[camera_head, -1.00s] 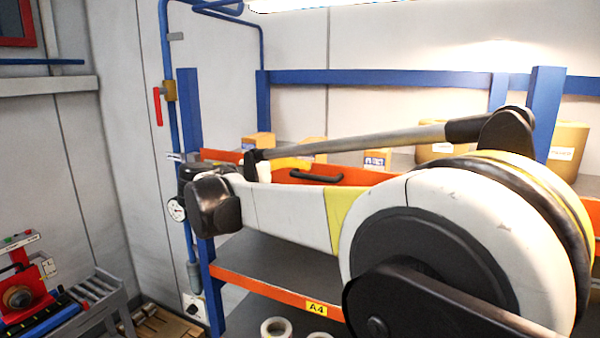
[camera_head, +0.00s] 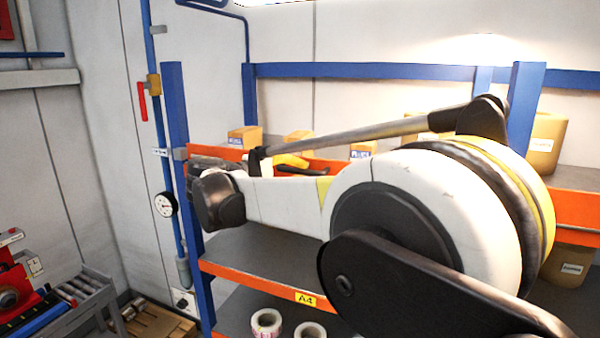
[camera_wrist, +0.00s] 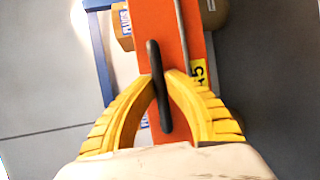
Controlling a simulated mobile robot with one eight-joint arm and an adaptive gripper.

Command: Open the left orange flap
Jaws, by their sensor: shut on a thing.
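An orange flap (camera_head: 338,167) with a black bar handle (camera_head: 303,170) is on the blue-posted rack, partly hidden behind my arm. In the wrist view the orange flap (camera_wrist: 150,22) runs up the picture, with the black handle (camera_wrist: 160,100) in front of it. My gripper (camera_wrist: 161,76) has its two yellow fingers closed on the handle from both sides. In the head view one yellow finger of my gripper (camera_head: 289,160) shows at the handle's left end. Whether the flap has tilted, I cannot tell.
Cardboard boxes (camera_head: 245,137) stand on the rack behind the flap. A lower orange shelf edge (camera_head: 262,284) bears an A4 label, with tape rolls (camera_head: 267,322) below it. A blue post (camera_head: 176,130) and a pipe with a gauge (camera_head: 165,204) stand left of my arm.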

